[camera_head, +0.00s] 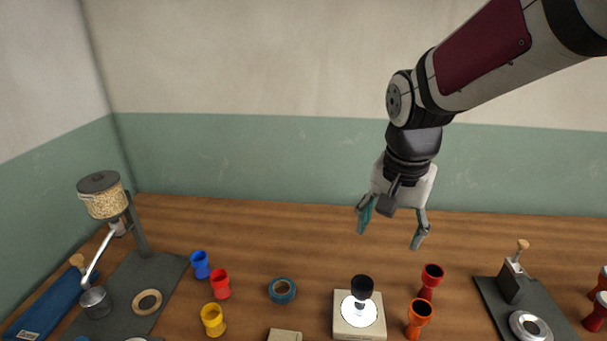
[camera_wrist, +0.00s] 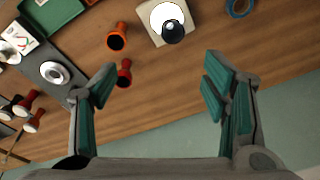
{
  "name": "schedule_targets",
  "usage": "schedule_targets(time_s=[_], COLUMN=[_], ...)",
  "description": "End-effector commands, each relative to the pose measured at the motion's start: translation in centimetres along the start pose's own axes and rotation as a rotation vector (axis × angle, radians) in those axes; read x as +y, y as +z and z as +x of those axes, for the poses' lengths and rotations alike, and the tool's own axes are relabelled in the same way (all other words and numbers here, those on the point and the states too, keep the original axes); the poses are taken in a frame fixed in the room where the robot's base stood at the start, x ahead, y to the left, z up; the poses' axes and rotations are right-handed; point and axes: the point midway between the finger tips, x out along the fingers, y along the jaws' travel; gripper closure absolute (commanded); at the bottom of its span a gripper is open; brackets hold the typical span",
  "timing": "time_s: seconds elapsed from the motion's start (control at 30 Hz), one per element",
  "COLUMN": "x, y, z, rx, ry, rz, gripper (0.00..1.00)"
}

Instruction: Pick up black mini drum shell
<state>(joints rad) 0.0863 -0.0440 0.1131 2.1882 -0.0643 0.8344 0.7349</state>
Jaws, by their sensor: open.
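A black mini drum shell (camera_head: 362,287) stands upright on a white disc on a small beige block (camera_head: 342,326). My gripper (camera_head: 391,230) is open and empty, well above the table and behind the shell in the head view. Its two teal-padded fingers spread wide in the wrist view (camera_wrist: 157,85).
A red shell (camera_head: 432,279) and an orange shell (camera_head: 419,318) stand close right of the block. A blue tape roll (camera_head: 282,290) lies to its left. Further left are blue, red and yellow shells and a grain dispenser (camera_head: 104,197). A dark press (camera_head: 514,283) stands at right.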

Motion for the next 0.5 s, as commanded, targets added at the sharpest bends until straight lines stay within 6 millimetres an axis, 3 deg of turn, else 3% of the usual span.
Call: schedule_targets(time_s=[0.3, 0.5], x=[-3.0, -3.9], y=[-2.6, -3.1], z=[6.9, 9.7], rx=[-0.106, -0.137], ry=[0.066, 0.088], rz=[0.291, 0.398], gripper=[0.32, 0.32])
